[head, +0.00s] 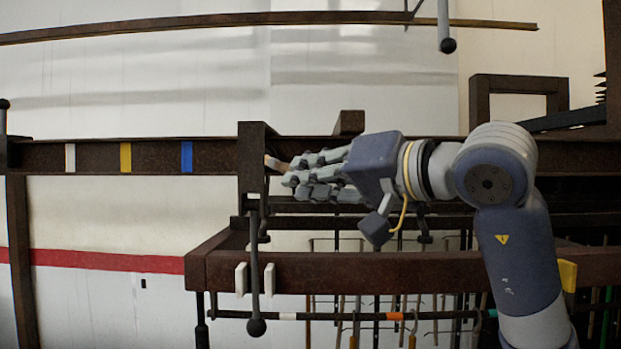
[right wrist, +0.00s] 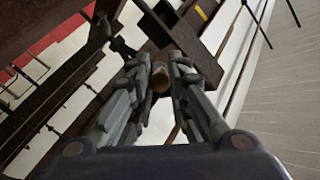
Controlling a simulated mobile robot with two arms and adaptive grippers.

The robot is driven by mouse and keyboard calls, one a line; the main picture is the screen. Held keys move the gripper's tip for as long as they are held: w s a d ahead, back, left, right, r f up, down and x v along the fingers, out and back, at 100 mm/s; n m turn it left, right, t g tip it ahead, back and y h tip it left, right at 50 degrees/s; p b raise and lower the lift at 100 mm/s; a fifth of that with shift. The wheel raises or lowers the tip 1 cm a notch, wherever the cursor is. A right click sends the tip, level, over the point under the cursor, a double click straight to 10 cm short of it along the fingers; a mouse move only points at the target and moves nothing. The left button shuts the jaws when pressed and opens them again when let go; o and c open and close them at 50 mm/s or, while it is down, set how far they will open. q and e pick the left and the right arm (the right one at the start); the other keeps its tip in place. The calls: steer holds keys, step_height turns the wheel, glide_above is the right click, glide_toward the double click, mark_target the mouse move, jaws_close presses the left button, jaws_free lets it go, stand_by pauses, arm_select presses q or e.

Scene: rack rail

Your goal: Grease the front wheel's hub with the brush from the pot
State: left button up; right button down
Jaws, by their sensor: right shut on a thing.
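My right gripper (head: 289,173) reaches in from the right along the dark rail. Its fingers are shut on a thin tan piece, which looks like the brush (head: 274,163). Its tip points left at the brown upright block (head: 251,160) on the rail; I cannot tell whether they touch. In the right wrist view, the tan end of the brush (right wrist: 160,82) shows between the fingers (right wrist: 162,95). The front wheel and its hub cannot be made out; the block and fingers may hide them. I cannot see the pot. My left gripper is not in view.
The rail (head: 85,157) runs left with white, yellow and blue marks. A lower brown beam (head: 340,272) crosses below my right arm, with several hooks and rods under it. A ball-ended lever (head: 255,270) hangs below the block. Another ball-ended rod (head: 446,30) hangs above.

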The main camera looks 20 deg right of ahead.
steer(key=shift+w+d+r, duration=0.15)
steer(key=shift+w+d, duration=0.05)
steer(key=shift+w, duration=0.35)
stand_by(0.4)
